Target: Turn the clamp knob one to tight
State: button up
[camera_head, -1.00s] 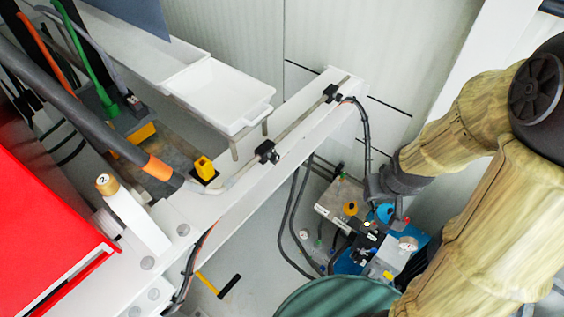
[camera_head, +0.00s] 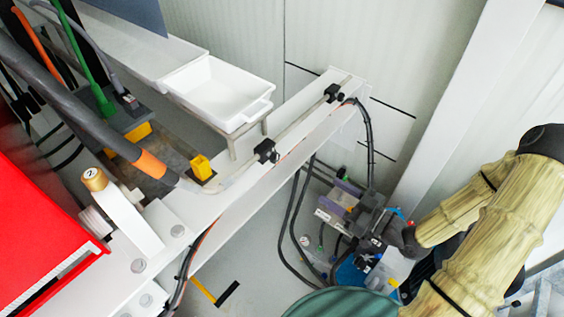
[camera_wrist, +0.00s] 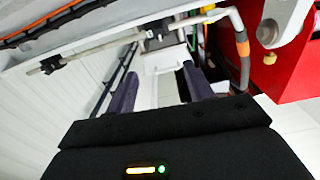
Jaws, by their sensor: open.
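A brass-coloured knob marked 2 (camera_head: 94,179) stands on a white post beside the red housing at the left of the head view. No knob marked 1 can be made out. A small brass-coloured knob (camera_wrist: 269,58) shows at the red housing in the wrist view; its number cannot be read.
The long white beam (camera_head: 236,202) carries a rod with black clamps (camera_head: 265,151). A white tray (camera_head: 219,93) stands behind it. Black hoses (camera_head: 291,216) hang below the beam. The red housing (camera_head: 40,225) fills the left edge, and a green round surface (camera_head: 345,304) lies at the bottom.

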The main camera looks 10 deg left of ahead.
jog(key=p, duration=0.3)
send_near(277, 158)
jog(key=x, duration=0.8)
jog(key=shift+w+a+f, duration=0.1)
jog(key=shift+w+a, duration=0.05)
jog(key=shift+a, duration=0.05)
jog(key=c, duration=1)
